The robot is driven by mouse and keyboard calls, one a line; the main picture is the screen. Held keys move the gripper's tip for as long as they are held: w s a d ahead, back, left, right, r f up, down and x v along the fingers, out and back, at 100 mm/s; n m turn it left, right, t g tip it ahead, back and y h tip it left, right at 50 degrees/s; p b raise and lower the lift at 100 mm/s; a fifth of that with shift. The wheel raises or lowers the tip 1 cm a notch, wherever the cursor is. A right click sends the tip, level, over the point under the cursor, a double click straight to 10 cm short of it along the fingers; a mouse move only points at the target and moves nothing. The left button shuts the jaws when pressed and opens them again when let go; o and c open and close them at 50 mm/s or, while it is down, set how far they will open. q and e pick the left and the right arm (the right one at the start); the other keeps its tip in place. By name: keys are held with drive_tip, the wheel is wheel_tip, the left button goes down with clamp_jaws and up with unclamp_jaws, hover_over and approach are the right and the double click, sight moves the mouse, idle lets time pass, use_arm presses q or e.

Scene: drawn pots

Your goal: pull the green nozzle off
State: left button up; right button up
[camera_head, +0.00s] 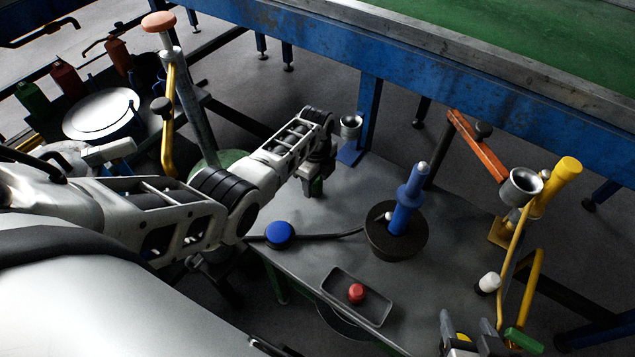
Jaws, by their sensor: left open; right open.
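My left arm reaches in from the left. Its gripper (318,172) is at the back left of the grey table and points down. A small dark green piece (316,187) shows right at its fingertips; I cannot tell whether they touch it. Another green piece, nozzle-like (524,340), lies at the bottom right by a yellow bent tube. I cannot tell which green piece is the nozzle. My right gripper (470,336) shows at the bottom edge, open, just left of that piece, with something yellow between its grey fingers.
A blue post on a dark round base (397,243) stands mid-table. A grey tray (342,288) holds a red knob (356,293). A blue round knob (280,234) is at the left edge. A yellow stand with a metal cup (520,187) rises at right. A blue-framed bench (440,75) runs behind.

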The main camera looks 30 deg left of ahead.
idle(0.6)
use_arm(q)
clamp_jaws()
use_arm(e)
drive_tip(key=shift+d+r, duration=0.1)
drive_tip(key=shift+r, duration=0.05)
use_arm(q)
drive_tip(key=shift+r, duration=0.15)
drive_tip(key=shift+r+p, duration=0.9)
drive_tip(key=shift+p, duration=0.3)
drive_tip(key=shift+r+p, duration=0.8)
drive_tip(key=shift+p, duration=0.05)
drive_tip(key=shift+r+p, duration=1.15)
use_arm(e)
drive_tip(key=shift+s+d+r+g+h, duration=0.15)
drive_tip(key=shift+d+r, duration=0.15)
drive_tip(key=shift+r, duration=0.25)
drive_tip(key=shift+s+d+r+g+h, duration=0.15)
drive_tip(key=shift+d+r, duration=0.15)
drive_tip(key=shift+r, duration=0.25)
